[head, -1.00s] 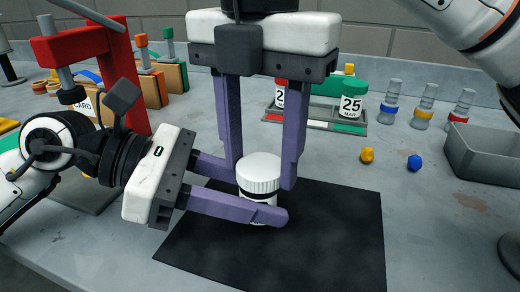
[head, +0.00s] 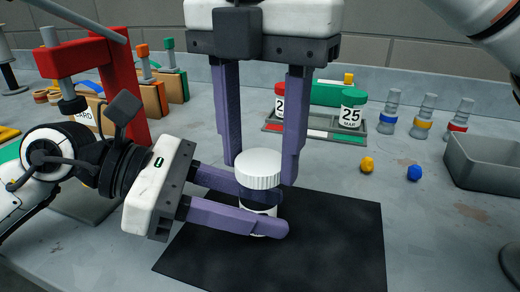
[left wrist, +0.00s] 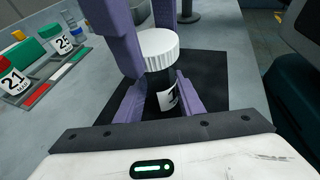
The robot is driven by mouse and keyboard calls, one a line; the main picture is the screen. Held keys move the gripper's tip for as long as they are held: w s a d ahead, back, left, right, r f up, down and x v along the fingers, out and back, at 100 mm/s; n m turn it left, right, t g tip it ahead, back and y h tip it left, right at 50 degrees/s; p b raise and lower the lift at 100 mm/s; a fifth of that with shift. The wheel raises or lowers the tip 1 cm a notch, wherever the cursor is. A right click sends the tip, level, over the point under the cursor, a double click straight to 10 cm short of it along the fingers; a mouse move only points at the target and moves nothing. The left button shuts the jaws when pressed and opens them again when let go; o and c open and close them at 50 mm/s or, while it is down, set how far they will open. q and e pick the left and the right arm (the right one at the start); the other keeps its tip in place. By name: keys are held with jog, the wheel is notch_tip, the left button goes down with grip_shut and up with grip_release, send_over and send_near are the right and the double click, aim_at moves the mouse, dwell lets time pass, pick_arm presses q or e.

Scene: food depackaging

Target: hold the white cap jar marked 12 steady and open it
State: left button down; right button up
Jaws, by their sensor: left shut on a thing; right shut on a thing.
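The white ribbed cap (head: 260,169) is between the two upright fingers of my right gripper (head: 262,172), which is shut on it from above. The jar body (head: 258,209) is below, shut between the level fingers of my left gripper (head: 272,212), one finger in front and one behind. The cap sits higher above the left fingers than before. In the left wrist view the cap (left wrist: 158,47) is over a dark band, with the jar's white label (left wrist: 168,97) below. Only part of its number shows. The left fingers hide much of the body.
A black mat (head: 330,240) lies under the jar. Behind it is a rack (head: 322,133) with numbered jars, including a green-capped 25 (head: 350,115). A grey bin (head: 488,160) is at right, past yellow (head: 367,164) and blue (head: 414,172) lumps. A red frame (head: 95,60) stands left.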

aim_at(260, 161)
jog(key=shift+r, duration=0.1)
jog(key=shift+r, duration=1.9)
pick_arm(q)
jog(key=c, duration=1.1)
grip_release()
